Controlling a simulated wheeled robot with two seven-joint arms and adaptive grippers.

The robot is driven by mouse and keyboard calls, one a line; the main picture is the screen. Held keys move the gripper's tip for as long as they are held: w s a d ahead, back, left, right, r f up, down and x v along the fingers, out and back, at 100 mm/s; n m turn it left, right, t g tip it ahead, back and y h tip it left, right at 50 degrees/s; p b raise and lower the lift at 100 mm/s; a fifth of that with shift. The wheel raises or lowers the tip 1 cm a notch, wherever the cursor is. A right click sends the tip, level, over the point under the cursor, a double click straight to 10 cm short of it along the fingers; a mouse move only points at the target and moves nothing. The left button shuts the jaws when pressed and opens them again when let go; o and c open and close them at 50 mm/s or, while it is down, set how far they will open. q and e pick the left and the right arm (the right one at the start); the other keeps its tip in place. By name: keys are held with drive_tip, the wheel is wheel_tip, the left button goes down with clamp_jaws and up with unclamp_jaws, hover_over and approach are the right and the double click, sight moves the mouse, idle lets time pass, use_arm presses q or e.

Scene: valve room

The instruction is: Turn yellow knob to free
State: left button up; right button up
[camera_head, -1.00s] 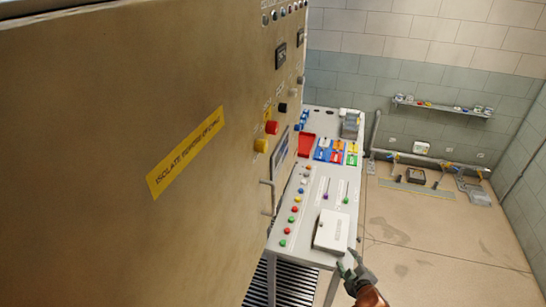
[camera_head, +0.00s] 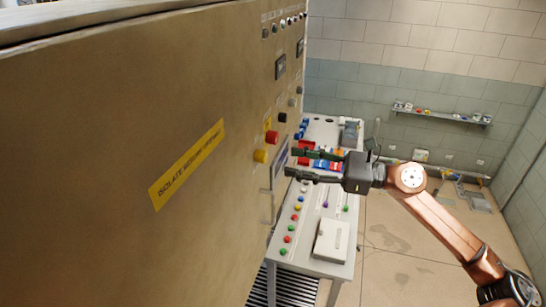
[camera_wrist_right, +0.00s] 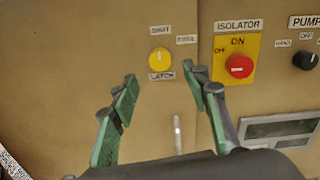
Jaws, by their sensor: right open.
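The yellow knob (camera_head: 261,156) is on the tan cabinet door, below and left of the red isolator knob (camera_head: 271,137). In the right wrist view the yellow knob (camera_wrist_right: 160,58) has labels around it: SHUT above, LATCH below and a small one at upper right that seems to read FREE. Its pointer mark looks roughly vertical. My right gripper (camera_head: 293,162) is open and empty, its fingers directed at the cabinet front. In the right wrist view the knob appears just above and between the fingertips (camera_wrist_right: 162,80), apart from them. My left gripper is not in view.
The red isolator knob (camera_wrist_right: 239,66) on its yellow plate and a black pump knob (camera_wrist_right: 306,61) sit right of the yellow knob. A door handle (camera_head: 267,201) sticks out lower down. A control desk (camera_head: 312,232) with buttons stands beyond the cabinet.

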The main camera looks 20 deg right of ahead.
sight(266, 157)
drive_tip(key=p+x, duration=0.1)
drive_tip(key=x, duration=0.2)
drive_tip(key=p+x, duration=0.1)
drive_tip(key=x, duration=0.2)
drive_tip(key=shift+a+r+p, duration=0.1)
drive_tip(key=shift+r+p, duration=0.1)
drive_tip(key=shift+p, duration=0.1)
drive_tip(key=shift+w+a+f, duration=0.2)
drive_tip(key=shift+w+a, duration=0.05)
drive_tip(key=shift+a, duration=0.15)
drive_tip(key=c, duration=1.2)
